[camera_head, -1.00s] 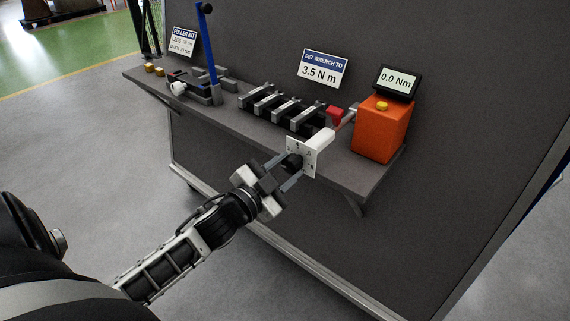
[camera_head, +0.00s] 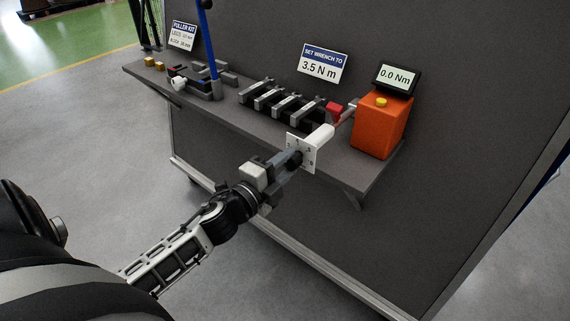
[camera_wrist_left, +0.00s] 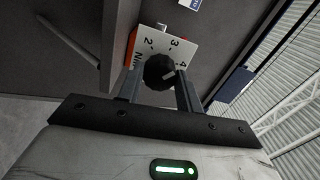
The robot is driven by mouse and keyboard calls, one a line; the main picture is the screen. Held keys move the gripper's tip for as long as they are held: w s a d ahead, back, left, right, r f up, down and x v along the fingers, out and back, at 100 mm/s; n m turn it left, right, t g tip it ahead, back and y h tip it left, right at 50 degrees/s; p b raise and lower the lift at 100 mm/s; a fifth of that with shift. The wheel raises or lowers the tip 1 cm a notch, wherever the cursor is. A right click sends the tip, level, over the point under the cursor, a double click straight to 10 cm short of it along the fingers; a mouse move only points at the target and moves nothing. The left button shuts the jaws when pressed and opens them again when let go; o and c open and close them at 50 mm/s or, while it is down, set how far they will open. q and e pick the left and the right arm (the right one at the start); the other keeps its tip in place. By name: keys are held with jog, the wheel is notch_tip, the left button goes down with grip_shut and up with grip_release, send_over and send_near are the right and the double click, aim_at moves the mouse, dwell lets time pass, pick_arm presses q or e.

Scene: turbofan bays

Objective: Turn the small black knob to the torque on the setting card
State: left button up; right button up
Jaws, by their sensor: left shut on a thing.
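The small black knob (camera_wrist_left: 158,72) sits on a white dial plate (camera_head: 303,151) with printed numbers. In the left wrist view, 2, 3, 4 and "Nm" are readable on the plate (camera_wrist_left: 160,45). A pale line on the knob points roughly toward the 4 side; its exact setting is hard to tell. My left gripper (camera_head: 291,158) is shut on the knob, one finger on each side, and hides much of it in the head view. The setting card (camera_head: 323,66) reads "SET WRENCH TO 3.5 N m". My right gripper is not in view.
An orange box (camera_head: 380,128) with a yellow button stands right of the plate; its display (camera_head: 395,79) reads 0.0 Nm. A red part (camera_head: 334,109) and a rack of grey bars (camera_head: 282,104) lie behind. The shelf (camera_head: 350,170) ends at the right.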

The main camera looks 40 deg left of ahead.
pick_arm(q)
jog(key=shift+m, duration=0.6)
jog(key=o, duration=1)
jog(key=shift+s+f, duration=0.1)
jog(key=shift+s, duration=0.25)
jog(key=s+a+b, duration=0.1)
jog(key=s+b, duration=0.2)
jog(key=s, duration=1.2)
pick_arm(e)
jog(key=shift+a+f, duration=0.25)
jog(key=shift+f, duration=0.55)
